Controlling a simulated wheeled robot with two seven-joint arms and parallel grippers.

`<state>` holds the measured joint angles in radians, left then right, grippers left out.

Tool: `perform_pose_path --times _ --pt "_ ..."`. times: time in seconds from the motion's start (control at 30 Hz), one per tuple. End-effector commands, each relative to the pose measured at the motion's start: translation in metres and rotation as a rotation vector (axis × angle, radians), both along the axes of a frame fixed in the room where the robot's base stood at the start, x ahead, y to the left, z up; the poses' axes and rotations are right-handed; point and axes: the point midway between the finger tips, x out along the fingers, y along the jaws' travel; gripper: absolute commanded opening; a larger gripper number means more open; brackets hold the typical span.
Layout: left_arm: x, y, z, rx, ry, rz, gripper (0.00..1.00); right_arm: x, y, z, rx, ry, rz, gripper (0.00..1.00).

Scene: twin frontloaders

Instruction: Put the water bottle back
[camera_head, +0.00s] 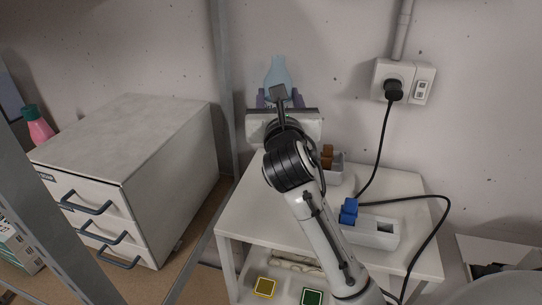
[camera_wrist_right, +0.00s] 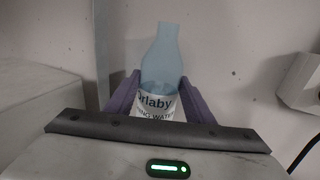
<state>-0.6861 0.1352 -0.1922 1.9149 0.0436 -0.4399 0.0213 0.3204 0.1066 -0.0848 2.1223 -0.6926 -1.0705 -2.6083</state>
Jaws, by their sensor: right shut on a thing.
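The water bottle (camera_head: 278,74) is pale blue and stands upright in front of the wall in the head view. In the right wrist view the bottle (camera_wrist_right: 161,62) shows a white label with dark lettering. My right gripper (camera_head: 278,97) is shut on it, with a purple finger on each side of its lower part. The same gripper (camera_wrist_right: 161,100) shows in the right wrist view, where its wrist edge hides the bottle's bottom. My left gripper is not in view.
A white side table (camera_head: 400,188) holds a grey block with a blue plug (camera_head: 349,211); a cable runs to the wall socket (camera_head: 404,82). A pink bottle (camera_head: 40,129) is farther left.

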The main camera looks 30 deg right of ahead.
Motion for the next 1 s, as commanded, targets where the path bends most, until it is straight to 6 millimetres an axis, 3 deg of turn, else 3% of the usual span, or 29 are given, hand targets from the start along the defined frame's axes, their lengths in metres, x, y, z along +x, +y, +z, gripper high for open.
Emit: perform_pose_path --times 0.03,0.13,0.37,0.6,0.97,1.0 --pt "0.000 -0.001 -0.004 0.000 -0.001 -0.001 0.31 0.000 0.000 -0.015 0.002 0.005 0.001 0.12" --pt "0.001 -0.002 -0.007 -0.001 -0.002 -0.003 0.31 0.000 0.000 -0.034 0.002 0.005 0.000 0.12" --pt "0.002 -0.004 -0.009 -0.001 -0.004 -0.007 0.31 0.000 0.002 -0.052 0.000 0.000 0.003 0.12" --pt "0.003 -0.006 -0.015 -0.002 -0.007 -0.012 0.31 0.000 0.002 -0.085 0.001 0.001 0.004 0.12" --pt "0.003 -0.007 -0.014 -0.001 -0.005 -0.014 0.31 0.000 0.002 -0.087 -0.002 -0.001 0.003 0.12" --pt "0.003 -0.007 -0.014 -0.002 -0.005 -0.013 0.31 0.000 0.002 -0.089 0.000 0.002 0.003 0.50"
